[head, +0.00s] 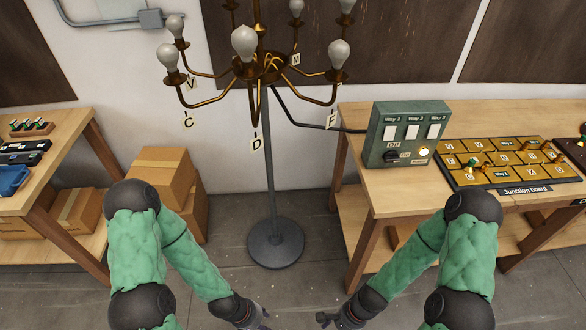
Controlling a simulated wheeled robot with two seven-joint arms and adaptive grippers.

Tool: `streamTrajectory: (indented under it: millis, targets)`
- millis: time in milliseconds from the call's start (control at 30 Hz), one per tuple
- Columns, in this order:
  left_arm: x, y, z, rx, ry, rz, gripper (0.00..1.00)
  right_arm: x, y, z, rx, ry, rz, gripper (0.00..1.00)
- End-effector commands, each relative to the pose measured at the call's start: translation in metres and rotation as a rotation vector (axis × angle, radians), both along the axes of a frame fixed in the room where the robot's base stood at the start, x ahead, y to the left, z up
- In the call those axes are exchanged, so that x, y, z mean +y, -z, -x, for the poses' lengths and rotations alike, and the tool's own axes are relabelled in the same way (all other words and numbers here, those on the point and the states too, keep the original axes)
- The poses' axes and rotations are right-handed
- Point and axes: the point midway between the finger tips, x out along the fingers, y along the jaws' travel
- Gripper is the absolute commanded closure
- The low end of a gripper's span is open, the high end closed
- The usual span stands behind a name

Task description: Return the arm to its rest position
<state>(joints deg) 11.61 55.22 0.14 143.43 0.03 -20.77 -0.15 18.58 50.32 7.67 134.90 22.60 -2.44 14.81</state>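My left arm comes in from the left, and its gripper (261,318) is at the bottom edge, left of centre. My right gripper (328,319) is at the bottom edge, right of centre. Both hang low over the grey floor, apart from each other and in front of the lamp stand's round base (276,242). I see nothing held in either, but the fingers are small and partly cut off, so their opening is unclear. The brass chandelier (262,68) with several bulbs and letter tags stands upright behind them.
A green switch box (405,133) with a lit lamp and a junction board (505,163) sit on the right table (385,190). The left table (70,130) holds small tools and a blue tray (12,180). Cardboard boxes (160,175) stand between.

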Motion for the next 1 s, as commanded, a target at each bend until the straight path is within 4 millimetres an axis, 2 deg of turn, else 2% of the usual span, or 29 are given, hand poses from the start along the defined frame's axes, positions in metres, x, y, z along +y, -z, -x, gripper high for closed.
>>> streamTrajectory:
  millis: [100,200,300,433,1000]
  targets:
    - [0.000,0.009,0.000,0.000,0.000,0.000,0.60,0.008,0.009,-0.010,-0.207,-0.313,0.007,0.48]
    - [0.000,0.012,0.000,0.000,0.000,0.000,0.60,0.016,0.010,-0.020,-0.346,-0.498,0.001,0.48]
    - [0.000,0.014,0.000,0.000,0.000,0.000,0.60,0.023,0.008,-0.027,-0.433,-0.607,-0.006,0.48]
    - [0.000,0.014,0.000,0.000,0.000,0.000,0.60,0.027,0.006,-0.030,-0.473,-0.658,-0.010,0.48]
    - [0.000,0.014,0.000,0.000,0.000,0.000,0.60,0.027,0.006,-0.030,-0.471,-0.653,-0.009,0.48]
